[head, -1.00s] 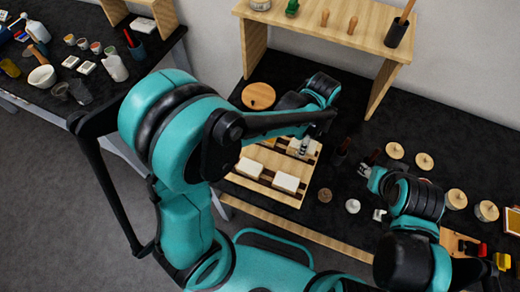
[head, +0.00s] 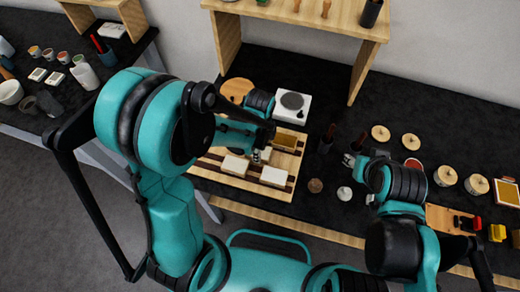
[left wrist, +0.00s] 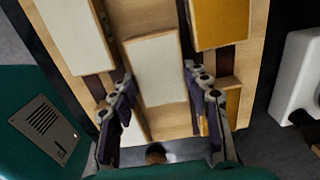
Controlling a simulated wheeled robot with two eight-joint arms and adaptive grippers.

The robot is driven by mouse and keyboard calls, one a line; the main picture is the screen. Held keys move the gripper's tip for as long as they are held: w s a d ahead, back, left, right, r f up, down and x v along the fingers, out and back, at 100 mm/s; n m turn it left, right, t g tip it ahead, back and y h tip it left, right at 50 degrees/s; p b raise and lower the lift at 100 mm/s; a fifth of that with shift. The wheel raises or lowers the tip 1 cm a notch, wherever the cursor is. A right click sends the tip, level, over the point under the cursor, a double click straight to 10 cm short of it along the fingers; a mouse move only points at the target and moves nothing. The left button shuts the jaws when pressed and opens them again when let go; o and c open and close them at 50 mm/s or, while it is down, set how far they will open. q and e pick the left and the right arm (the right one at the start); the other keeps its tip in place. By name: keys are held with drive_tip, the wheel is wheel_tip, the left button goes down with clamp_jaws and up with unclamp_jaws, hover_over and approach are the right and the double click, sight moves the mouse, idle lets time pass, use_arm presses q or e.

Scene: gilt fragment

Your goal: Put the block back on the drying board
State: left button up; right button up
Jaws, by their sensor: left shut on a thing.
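The drying board (head: 222,182) is a pale wooden board with dark strips on the table; it also shows in the left wrist view (left wrist: 262,30). My left gripper (head: 261,156) is over the board, its fingers (left wrist: 160,105) on both sides of a white-topped block (left wrist: 155,70). I cannot tell whether this block touches the board. Two white blocks, one on the left (head: 235,166) and one on the right (head: 273,176), lie on the board's near part. A yellow-topped block (head: 285,140) lies at its far right. My right gripper (head: 349,160) is right of the board; its fingers are unclear.
A white device with a dark disc (head: 292,107) stands behind the board, beside a round wooden disc (head: 237,90). A wooden shelf (head: 300,18) rises behind. Dark upright tools (head: 328,138), a brown pot (head: 315,186) and a white pot (head: 344,193) stand right of the board.

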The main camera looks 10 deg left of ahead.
use_arm(q)
drive_tip(key=o, duration=0.7)
drive_tip(key=shift+f, duration=0.15)
drive_tip(key=o, duration=0.5)
drive_tip(key=shift+c, duration=0.2)
